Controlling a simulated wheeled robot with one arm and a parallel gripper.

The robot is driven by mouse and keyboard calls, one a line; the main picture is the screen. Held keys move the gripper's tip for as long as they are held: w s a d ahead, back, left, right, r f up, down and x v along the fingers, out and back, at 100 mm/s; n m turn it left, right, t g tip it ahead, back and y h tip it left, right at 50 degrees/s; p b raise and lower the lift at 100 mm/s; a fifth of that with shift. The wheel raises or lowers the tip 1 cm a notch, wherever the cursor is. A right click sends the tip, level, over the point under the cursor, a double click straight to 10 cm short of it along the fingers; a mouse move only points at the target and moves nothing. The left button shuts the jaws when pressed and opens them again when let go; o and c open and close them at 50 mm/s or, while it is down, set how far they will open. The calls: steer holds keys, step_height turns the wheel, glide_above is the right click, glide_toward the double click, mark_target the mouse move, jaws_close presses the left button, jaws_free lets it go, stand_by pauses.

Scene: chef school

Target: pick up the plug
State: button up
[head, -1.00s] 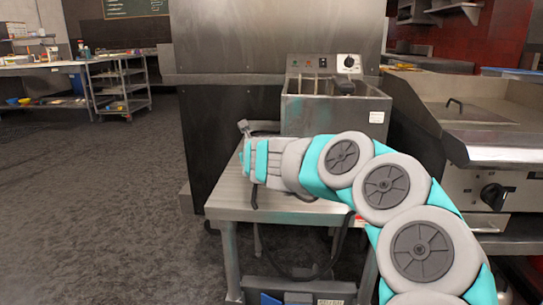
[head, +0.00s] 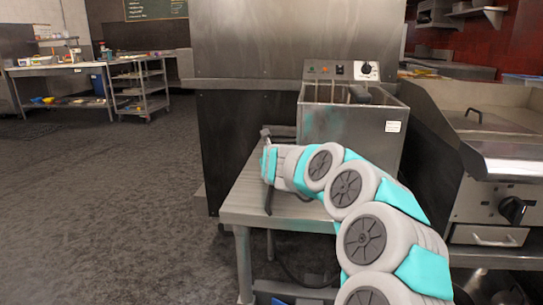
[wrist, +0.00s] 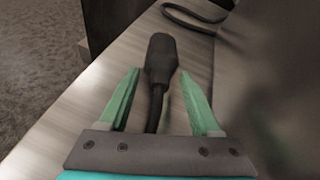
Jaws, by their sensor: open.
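The black plug (wrist: 161,58) lies on the metal table in the wrist view, with its cord (wrist: 155,108) running back between my fingers. My gripper (wrist: 160,78) is open, its two green fingers on either side of the plug's rear end and cord. The plug's head extends past the fingertips. I cannot tell the height of the fingers above the table. In the head view my gripper (head: 266,150) is over the left part of the table, seen from behind, and the plug cannot be made out clearly.
A metal fryer (head: 350,125) stands on the table (head: 240,205), right of my gripper. A black cord loop (wrist: 195,18) lies farther along the tabletop. A griddle (head: 490,150) is at the right. A tall steel cabinet (head: 290,40) stands behind. Open floor (head: 110,210) lies to the left.

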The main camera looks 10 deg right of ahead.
steer(key=shift+x, duration=0.8)
steer(key=shift+s, duration=0.1)
jaws_close()
